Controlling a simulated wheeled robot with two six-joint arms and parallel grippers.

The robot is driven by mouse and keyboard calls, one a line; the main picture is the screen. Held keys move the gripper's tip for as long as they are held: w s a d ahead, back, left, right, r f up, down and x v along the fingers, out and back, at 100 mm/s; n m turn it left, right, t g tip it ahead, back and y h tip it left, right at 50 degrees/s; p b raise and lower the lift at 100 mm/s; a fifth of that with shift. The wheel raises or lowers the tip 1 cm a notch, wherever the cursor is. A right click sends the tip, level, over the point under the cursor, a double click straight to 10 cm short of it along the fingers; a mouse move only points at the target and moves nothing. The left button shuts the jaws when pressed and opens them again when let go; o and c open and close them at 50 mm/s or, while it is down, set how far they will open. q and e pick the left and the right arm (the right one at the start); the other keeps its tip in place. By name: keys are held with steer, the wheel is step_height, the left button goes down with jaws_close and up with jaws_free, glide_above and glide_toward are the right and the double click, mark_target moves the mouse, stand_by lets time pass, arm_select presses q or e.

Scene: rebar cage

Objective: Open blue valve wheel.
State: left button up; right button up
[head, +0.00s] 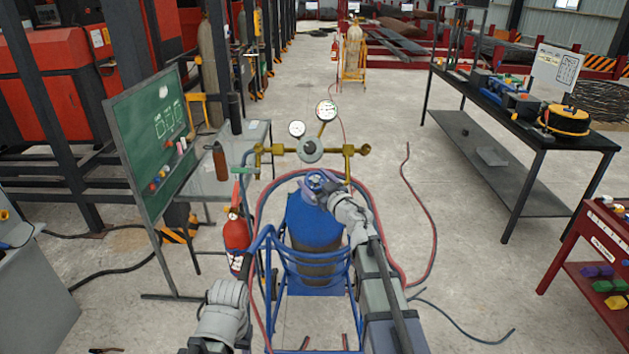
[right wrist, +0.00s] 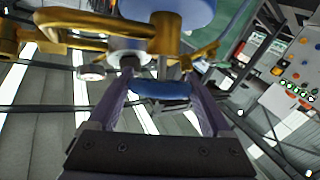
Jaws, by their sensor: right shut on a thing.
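The blue valve wheel (head: 316,180) sits on top of a blue gas cylinder (head: 312,222), which stands upright in a blue cart (head: 268,262). My right gripper (head: 314,188) reaches it from the lower right and covers part of the wheel. In the right wrist view the blue wheel (right wrist: 160,89) lies between the two purple-grey fingers of my right gripper (right wrist: 162,92), which is shut on it. My left arm shows at the bottom left in the head view, but its fingers do not show.
A brass manifold with gauges (head: 326,109) stands just behind the cylinder. A red extinguisher (head: 236,236) and a green chalkboard (head: 145,150) are on the left. Hoses (head: 418,197) lie around the cart. A black workbench (head: 592,138) is on the right. Floor between cart and bench is mostly clear.

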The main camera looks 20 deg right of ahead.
steer(key=c, duration=0.5)
steer(key=shift+o, duration=0.2)
steer(key=shift+w+d+r+n+g+y+p, duration=0.15)
steer(key=shift+n+g+y+p, duration=0.2)
steer(key=shift+n+y, duration=0.35)
steer(key=shift+n+g+y+p, duration=0.6)
steer(key=shift+n+y, duration=0.3)
steer(key=shift+n, duration=0.2)
steer(key=shift+n+g+y+p, duration=0.35)
steer(key=shift+n+g+y, duration=0.35)
steer(key=shift+n, duration=0.1)
steer(key=shift+a+f+n+g+y, duration=0.2)
steer(key=shift+a+n+g+y, duration=0.05)
steer(key=shift+n+y, duration=0.05)
steer(key=shift+s, duration=0.2)
steer(key=o, duration=1.2)
steer(key=shift+c, duration=0.2)
